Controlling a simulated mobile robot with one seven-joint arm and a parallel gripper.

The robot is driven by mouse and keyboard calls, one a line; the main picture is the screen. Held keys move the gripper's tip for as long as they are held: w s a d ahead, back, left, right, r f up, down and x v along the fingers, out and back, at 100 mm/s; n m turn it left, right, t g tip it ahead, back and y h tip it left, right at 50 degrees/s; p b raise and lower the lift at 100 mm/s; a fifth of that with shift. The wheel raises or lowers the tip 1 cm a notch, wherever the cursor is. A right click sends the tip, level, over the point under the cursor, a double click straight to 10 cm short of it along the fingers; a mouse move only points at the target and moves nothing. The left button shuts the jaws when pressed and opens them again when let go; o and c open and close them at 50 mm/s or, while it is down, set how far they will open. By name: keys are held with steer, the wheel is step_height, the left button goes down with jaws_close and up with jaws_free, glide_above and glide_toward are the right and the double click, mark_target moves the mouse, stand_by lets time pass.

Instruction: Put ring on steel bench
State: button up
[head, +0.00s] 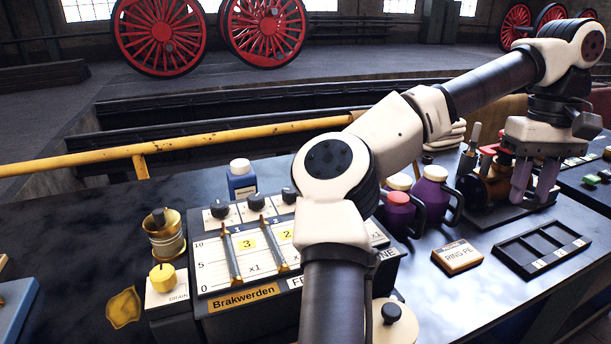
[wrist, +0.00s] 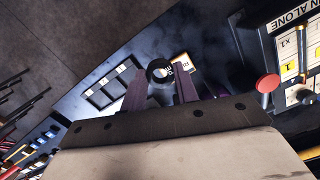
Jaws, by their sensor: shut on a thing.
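My gripper (head: 534,200) is at the right of the head view, pointing down, with two purple-grey fingers low over the bench. In the wrist view its fingers (wrist: 160,82) are shut on a small dark ring (wrist: 159,70), which sits between the fingertips. The ring cannot be made out in the head view. The dark steel bench (head: 445,300) runs across the front; its surface also shows in the wrist view (wrist: 205,58). I cannot tell whether the ring touches anything below it.
A wooden block labelled "RING PE" (head: 458,258) and a dark compartment tray (head: 520,258) lie in front of my gripper. Purple jugs (head: 431,192) and a brass-coloured fitting (head: 492,190) stand to its left. A labelled control panel (head: 240,262) stands further left. Bare bench lies around the block.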

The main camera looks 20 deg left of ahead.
mark_target(490, 289)
steer(key=f, duration=1.9)
steer(key=shift+d+f, duration=0.2)
steer(key=shift+f, duration=0.1)
steer(key=shift+f, duration=0.1)
steer(key=o, duration=0.5)
steer(key=shift+f, duration=0.1)
steer(key=o, duration=0.4)
steer(key=shift+o, duration=0.2)
step_height(490, 289, up, 12)
steer(key=w, duration=0.1)
steer(key=shift+w+a+r, duration=0.15)
steer(key=shift+w+r, duration=0.05)
steer(key=shift+w, duration=0.05)
